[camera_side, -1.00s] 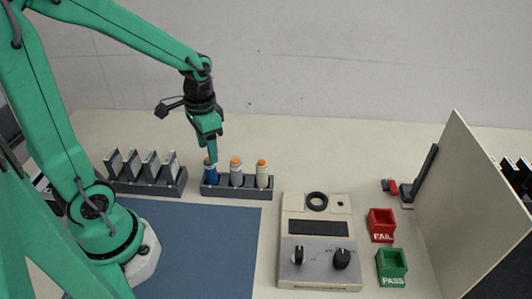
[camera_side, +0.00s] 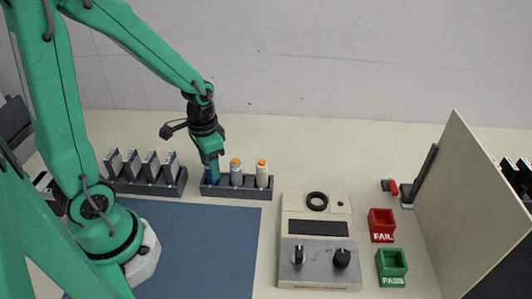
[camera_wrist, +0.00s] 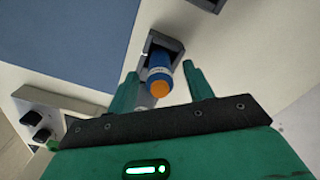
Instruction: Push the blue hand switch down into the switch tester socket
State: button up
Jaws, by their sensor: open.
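The blue hand switch (camera_side: 209,175) stands in the left place of a dark rack (camera_side: 236,192), mostly hidden behind my gripper (camera_side: 213,168) in the side view. In the wrist view the blue hand switch (camera_wrist: 159,76) shows its orange top between the two green fingers of my gripper (camera_wrist: 165,82). The fingers are open, one on each side of it, and I see gaps between them and the switch. The switch tester (camera_side: 319,240) stands right of the rack; its round black socket (camera_side: 317,202) is at the top and looks empty.
Two pale switches with orange tops (camera_side: 236,172) stand in the same rack. A rack of several grey modules (camera_side: 146,188) is to the left. A red FAIL bin (camera_side: 381,225) and a green PASS bin (camera_side: 391,267) stand right of the tester, before an upright board (camera_side: 465,215). A blue mat (camera_side: 200,245) lies in front.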

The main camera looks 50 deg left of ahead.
jog(key=shift+f, duration=1.2)
jog(key=c, duration=1.1)
jog(key=shift+r, duration=0.15)
jog(key=shift+r, duration=0.95)
jog(key=shift+s+d+r, duration=0.1)
jog(key=shift+d+r, duration=0.1)
jog(key=shift+r, duration=0.4)
jog(key=shift+d+r, duration=0.15)
jog(key=shift+r, duration=0.45)
jog(key=s+d+r, duration=0.1)
jog(key=d+r, duration=0.1)
jog(key=d, duration=0.1)
jog(key=s+d+r, duration=0.1)
jog(key=d+r, duration=0.1)
jog(key=d, duration=0.1)
jog(key=s+d+r, duration=0.2)
jog(key=d, duration=0.2)
jog(key=shift+r, duration=0.25)
